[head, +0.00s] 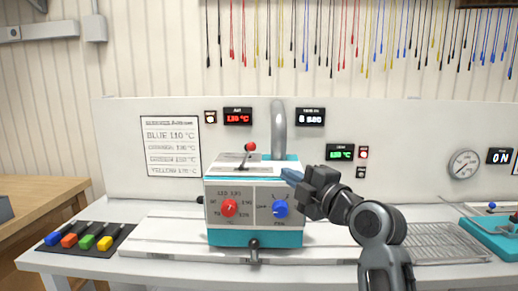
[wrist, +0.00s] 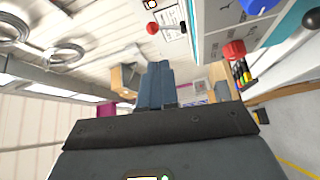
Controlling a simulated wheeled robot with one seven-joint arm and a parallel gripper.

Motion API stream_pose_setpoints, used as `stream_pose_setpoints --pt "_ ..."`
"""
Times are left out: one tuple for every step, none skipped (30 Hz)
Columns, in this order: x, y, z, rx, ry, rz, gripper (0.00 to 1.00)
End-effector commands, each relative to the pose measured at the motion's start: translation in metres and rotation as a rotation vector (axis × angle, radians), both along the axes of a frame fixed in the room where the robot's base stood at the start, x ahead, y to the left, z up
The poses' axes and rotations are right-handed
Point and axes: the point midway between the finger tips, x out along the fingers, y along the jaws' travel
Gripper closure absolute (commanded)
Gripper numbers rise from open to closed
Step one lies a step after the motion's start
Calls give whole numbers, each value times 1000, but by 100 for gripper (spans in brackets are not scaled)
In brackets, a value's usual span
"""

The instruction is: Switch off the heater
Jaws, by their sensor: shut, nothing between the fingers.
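The heater appears to be the white and teal box (head: 254,238) on the bench, with a vertical grey pipe (head: 279,125) behind it. Its front has a red knob (head: 229,208) at left and a blue knob (head: 280,209) at right. My gripper (head: 290,177) is shut and empty by the box's upper right edge; contact cannot be told. In the wrist view the shut fingers (wrist: 158,80) point away from the box (wrist: 225,30), which is at upper right.
Red-lit (head: 238,116), white-lit (head: 311,117) and green-lit (head: 340,153) displays are on the back panel (head: 400,120). Small switches (head: 211,117) and (head: 363,153) sit beside them. A display at right (head: 499,156) reads ON. Coloured blocks (head: 85,238) lie at left; a grating (head: 440,243) is at right.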

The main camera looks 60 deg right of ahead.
Motion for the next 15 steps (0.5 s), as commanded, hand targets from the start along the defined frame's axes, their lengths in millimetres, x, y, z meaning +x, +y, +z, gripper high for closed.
stream_pose_setpoints --pt "-3 -4 7 -28 13 -3 100" --pt "-4 -6 9 -39 19 -5 100" --pt "-5 -7 11 -53 27 -5 100" --pt "-6 -7 12 -59 32 -4 100" --pt "-6 -8 12 -63 34 -5 100" --pt "-6 -8 12 -67 36 -5 100" --pt "-6 -8 12 -68 37 -5 100" --pt "-6 -8 12 -68 37 -5 100" --pt "-6 -8 12 -68 37 -4 100" --pt "-6 -8 12 -68 37 -4 100" --pt "-6 -8 12 -67 36 -4 100" --pt "-6 -8 12 -67 36 -5 100" --pt "-6 -8 12 -67 36 -5 100" --pt "-6 -8 12 -67 36 -5 100" --pt "-6 -8 12 -67 36 -5 100"
